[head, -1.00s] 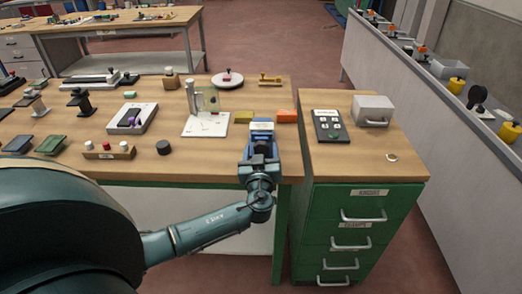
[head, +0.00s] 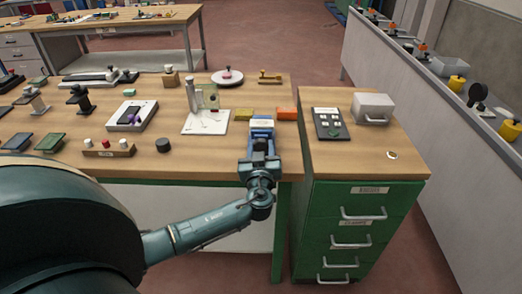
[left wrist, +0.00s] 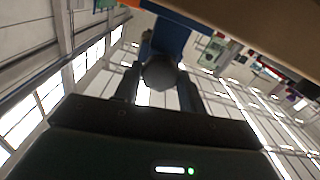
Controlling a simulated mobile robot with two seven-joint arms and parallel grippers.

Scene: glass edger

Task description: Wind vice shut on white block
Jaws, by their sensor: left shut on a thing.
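The blue vice (head: 262,133) sits at the front right edge of the wooden bench. The white block (head: 262,122) shows at its top, between the jaws; I cannot tell whether both jaws touch it. My left gripper (head: 259,158) is in front of the bench edge, at the near end of the vice. In the left wrist view, the left gripper (left wrist: 160,92) is shut on a round grey vice handle (left wrist: 160,73), with the blue vice body (left wrist: 170,36) beyond it. The handle is hidden by the gripper in the head view. My right gripper is not in view.
A yellow block (head: 243,115) and an orange block (head: 287,114) lie just behind the vice. A green drawer cabinet (head: 365,205) stands close on the right. A white plate with a stand (head: 205,122) is to the left. The floor in front is open.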

